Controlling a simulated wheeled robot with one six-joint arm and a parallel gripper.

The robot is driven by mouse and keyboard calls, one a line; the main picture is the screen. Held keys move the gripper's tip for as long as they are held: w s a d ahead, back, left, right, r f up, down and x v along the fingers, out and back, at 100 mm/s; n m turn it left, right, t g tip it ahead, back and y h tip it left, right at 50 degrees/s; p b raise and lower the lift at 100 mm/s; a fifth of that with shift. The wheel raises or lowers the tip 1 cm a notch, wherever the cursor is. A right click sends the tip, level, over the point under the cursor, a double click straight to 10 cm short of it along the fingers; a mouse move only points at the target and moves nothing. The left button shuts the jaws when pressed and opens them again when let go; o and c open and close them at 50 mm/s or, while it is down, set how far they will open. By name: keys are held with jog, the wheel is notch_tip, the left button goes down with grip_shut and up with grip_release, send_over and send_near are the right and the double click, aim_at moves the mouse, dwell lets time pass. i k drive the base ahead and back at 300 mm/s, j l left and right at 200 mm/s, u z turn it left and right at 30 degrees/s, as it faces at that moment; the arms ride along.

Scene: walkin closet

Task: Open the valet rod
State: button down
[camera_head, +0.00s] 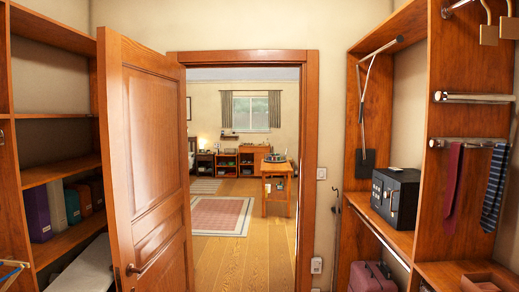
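A short chrome rod (475,97), which looks like the valet rod, is mounted on the side of the wooden closet panel at the right. It runs level toward the right edge, with a round end cap at its left. I cannot tell how far it is drawn out. Nothing hangs on it. Just below is a similar chrome rack (465,143) with a dark red tie (452,188) and a dark blue patterned tie (494,187). My gripper is not in view.
A black safe (395,197) sits on the right shelf beside a pull-down rail (372,55). A maroon suitcase (372,277) stands below. Hangers (488,34) show top right.

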aim_at(440, 96)
jog(key=z, duration=1.4)
